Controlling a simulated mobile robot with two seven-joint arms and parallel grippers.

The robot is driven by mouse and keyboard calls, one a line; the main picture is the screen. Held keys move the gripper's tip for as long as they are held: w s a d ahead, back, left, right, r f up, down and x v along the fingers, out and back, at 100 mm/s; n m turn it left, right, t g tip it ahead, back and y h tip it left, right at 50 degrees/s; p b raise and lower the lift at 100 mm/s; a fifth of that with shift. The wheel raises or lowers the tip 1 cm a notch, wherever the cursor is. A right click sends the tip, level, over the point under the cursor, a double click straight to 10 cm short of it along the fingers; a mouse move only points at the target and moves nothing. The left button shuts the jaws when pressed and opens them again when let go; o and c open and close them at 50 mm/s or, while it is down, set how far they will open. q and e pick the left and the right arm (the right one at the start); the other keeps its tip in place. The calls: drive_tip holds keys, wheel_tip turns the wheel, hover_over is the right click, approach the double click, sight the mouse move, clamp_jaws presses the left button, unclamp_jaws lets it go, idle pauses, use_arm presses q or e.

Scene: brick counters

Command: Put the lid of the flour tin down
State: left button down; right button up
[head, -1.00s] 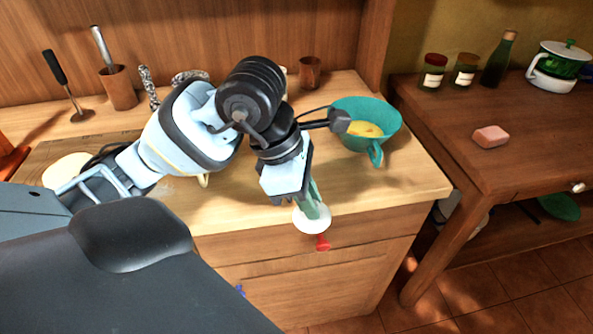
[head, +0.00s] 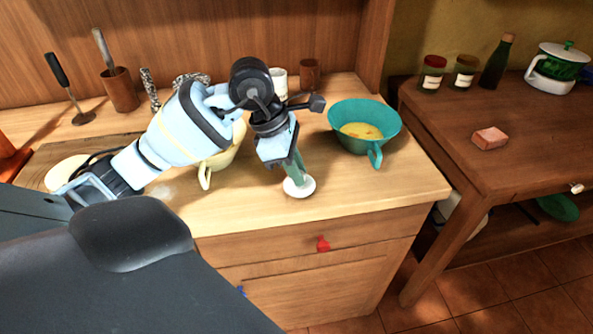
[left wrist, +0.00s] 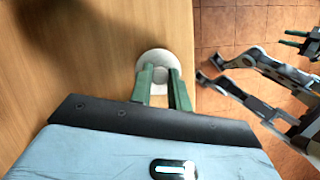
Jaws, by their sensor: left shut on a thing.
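My left gripper (head: 297,177) reaches down over the front part of the wooden counter (head: 370,195), its green fingers shut on a small round white lid (head: 306,189). In the left wrist view the lid (left wrist: 153,57) lies between and beyond the fingertips (left wrist: 163,85), inside the counter's edge. I cannot tell whether it touches the wood. A whitish container (head: 279,80) stands behind the arm, partly hidden; I cannot tell if it is the flour tin. My right gripper (left wrist: 298,38) shows small at the right of the left wrist view, its opening unclear.
A teal bowl (head: 345,113) with yellow contents stands right of my gripper. A cream-coloured handled vessel (head: 223,160) is partly behind my arm. The counter's front strip between gripper and right edge is bare. A red drawer knob (head: 322,243) sticks out below.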

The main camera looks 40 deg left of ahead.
use_arm(q)
drive_tip(key=shift+f, duration=0.55)
drive_tip(key=shift+f, duration=0.15)
drive_tip(key=c, duration=1.3)
unclamp_jaws()
drive_tip(key=shift+r, duration=0.35)
drive_tip(key=v, duration=1.1)
drive_tip(key=shift+s+a+r, duration=0.15)
drive_tip(key=shift+r, duration=0.15)
drive_tip(key=shift+f, duration=0.1)
